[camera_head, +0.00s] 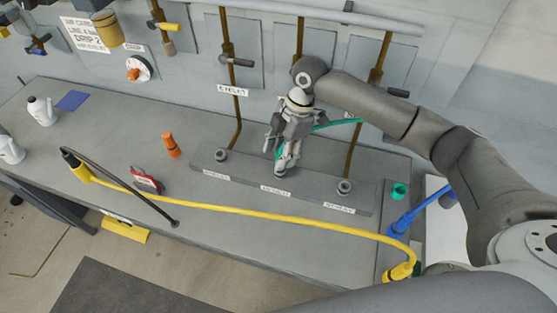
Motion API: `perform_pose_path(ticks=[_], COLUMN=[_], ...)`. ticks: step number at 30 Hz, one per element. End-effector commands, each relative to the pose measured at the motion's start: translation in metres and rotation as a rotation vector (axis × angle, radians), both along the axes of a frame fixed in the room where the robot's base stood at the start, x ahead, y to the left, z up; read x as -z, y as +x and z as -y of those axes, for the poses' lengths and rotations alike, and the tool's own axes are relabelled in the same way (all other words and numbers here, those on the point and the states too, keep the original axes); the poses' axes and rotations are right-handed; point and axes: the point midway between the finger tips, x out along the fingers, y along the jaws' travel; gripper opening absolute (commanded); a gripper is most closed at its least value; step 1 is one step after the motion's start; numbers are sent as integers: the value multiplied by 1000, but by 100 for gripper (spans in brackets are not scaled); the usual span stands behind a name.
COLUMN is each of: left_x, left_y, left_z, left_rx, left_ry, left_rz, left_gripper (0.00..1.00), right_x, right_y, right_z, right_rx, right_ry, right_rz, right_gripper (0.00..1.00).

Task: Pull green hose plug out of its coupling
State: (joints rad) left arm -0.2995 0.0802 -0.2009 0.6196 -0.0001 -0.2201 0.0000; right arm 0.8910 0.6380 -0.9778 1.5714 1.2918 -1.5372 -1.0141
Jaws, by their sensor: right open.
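The green hose (342,122) shows behind my right gripper (287,152), with another bit of green by the gripper's left side. My right gripper points down over the middle coupling (281,171) of the grey strip (310,199). It is open, its fingers around or just beside the plug end. The gripper hides most of the plug, so I cannot tell whether the fingers touch it. The plug end appears to stand at the middle coupling. My left gripper is out of view.
Empty-looking couplings sit at the strip's left (220,155) and right (344,187). A yellow hose (250,217) crosses the bench front. A blue plug (402,224) and green cup (399,190) are at right.

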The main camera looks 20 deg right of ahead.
Motion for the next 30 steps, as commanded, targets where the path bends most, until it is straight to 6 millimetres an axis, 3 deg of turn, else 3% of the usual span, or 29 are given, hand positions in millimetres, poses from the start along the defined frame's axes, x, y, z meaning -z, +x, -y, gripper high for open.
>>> perform_pose_path(ticks=[4,15,30], left_x=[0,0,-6], left_y=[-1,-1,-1], left_z=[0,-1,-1], left_rx=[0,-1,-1], left_ry=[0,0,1], left_rz=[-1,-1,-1], left_gripper=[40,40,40], right_x=[0,0,-5], right_y=[0,0,0], right_z=[0,0,0], right_rx=[0,0,0], right_ry=[0,1,1], right_rz=[0,0,0], right_gripper=[44,0,0])
